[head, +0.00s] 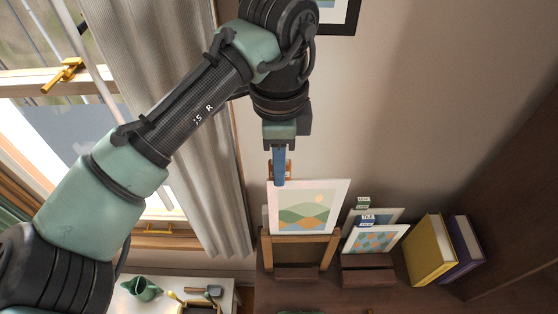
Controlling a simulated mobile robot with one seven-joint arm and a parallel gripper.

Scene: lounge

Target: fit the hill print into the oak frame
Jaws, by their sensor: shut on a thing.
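The hill print (303,211), a white-bordered picture of green and orange hills with a sun, is upright at the oak frame (300,238). The frame's lower bar and legs show below the print. My gripper (280,182) points down, with its fingers at the print's top edge, left of its middle. It is shut on the print. The print's lower edge is in front of or inside the frame; I cannot tell which.
Two smaller prints, one patterned (375,240), stand on a dark holder (368,272) to the right. A yellow book (429,250) and a purple book (465,245) stand further right. A grey curtain (190,120) hangs left. A small white table (165,296) holds a green jug (142,288).

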